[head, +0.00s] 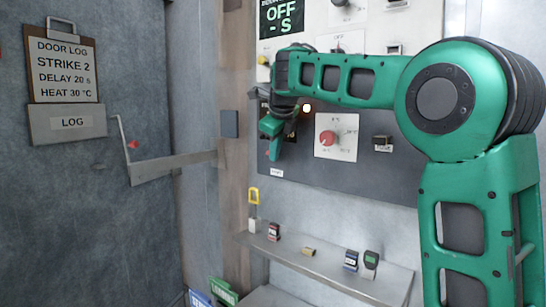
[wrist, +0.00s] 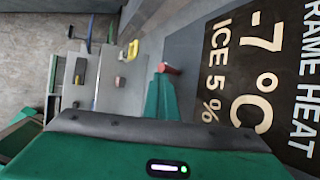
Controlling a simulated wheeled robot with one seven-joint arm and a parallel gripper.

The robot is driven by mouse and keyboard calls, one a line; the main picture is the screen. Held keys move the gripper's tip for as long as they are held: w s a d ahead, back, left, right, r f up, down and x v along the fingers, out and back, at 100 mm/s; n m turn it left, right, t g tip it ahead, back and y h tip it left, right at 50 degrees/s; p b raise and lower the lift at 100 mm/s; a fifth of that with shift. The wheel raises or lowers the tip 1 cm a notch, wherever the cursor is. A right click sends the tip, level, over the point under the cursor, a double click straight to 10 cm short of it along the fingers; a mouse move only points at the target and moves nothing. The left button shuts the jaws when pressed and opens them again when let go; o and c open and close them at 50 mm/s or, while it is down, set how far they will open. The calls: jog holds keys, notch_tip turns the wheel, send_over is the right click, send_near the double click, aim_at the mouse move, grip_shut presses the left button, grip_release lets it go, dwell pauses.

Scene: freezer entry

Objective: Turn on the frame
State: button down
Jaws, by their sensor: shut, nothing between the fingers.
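My gripper (head: 274,150) is in front of the left part of the grey control panel (head: 290,182), pointing down, fingers shut and empty. In the wrist view its green fingers (wrist: 162,95) end beside a small red piece (wrist: 168,68); I cannot tell whether they touch it. A black display (wrist: 250,75) next to them reads "-7 °C", "ICE 5 %" and partly "FRAME HEAT". In the head view, my gripper and forearm cover most of this display.
A shelf (head: 310,262) below the panel carries several small items, including a yellow-shackled padlock (head: 253,203). A handle bar (head: 170,168) sticks out at the left, under a door log sign (head: 63,65). A black sign (head: 281,18) above reads "OFF".

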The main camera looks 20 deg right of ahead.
jog(key=shift+a+r+t, duration=0.1)
jog(key=shift+r+t, duration=0.2)
jog(key=shift+r, duration=0.4)
notch_tip(320, 180, down, 4)
jog(key=s+d, duration=0.2)
jog(key=s+d+r, duration=0.2)
jog(key=s+r, duration=0.2)
jog(key=r, duration=0.4)
jog(key=shift+r, duration=0.3)
jog(key=shift+s, duration=0.1)
